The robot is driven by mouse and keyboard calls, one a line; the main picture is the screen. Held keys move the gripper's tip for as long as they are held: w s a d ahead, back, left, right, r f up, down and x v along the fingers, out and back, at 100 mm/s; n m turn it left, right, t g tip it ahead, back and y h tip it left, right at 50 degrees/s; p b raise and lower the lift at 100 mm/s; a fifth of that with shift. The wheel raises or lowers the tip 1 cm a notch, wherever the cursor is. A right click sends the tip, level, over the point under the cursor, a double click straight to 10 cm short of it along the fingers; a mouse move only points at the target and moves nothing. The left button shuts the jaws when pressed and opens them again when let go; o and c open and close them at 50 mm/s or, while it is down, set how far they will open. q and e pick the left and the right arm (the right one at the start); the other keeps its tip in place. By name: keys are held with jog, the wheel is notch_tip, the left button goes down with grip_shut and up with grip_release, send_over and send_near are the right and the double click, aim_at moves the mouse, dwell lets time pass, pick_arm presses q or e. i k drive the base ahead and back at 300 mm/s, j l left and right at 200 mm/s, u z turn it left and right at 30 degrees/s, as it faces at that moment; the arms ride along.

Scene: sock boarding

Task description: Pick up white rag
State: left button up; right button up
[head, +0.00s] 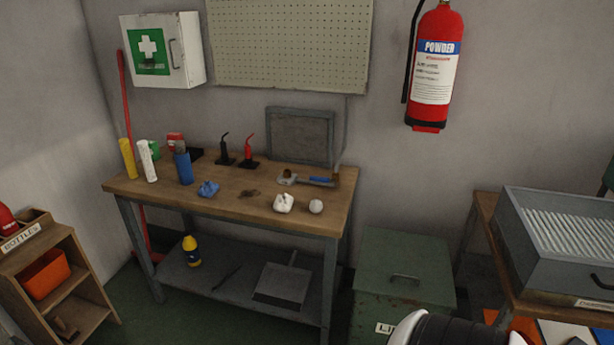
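A crumpled white rag (283,203) lies on the wooden workbench (240,208), near its front edge and right of the middle. A small round whitish ball (316,206) lies just to its right, apart from it. A crumpled blue rag (208,188) lies further left on the bench. Neither of my grippers shows in the head view. A white and black rounded part at the bottom right seems to be part of my own arm.
Behind the rag lie a hammer-like tool (318,181) and a small brown item (250,194). Bottles and cans, including a blue one (184,168), stand at the bench's left. A green bin (403,280) stands right of the bench, and a grey case (560,240) sits further right.

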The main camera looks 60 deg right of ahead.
aim_at(283, 203)
jog(key=z, duration=1.35)
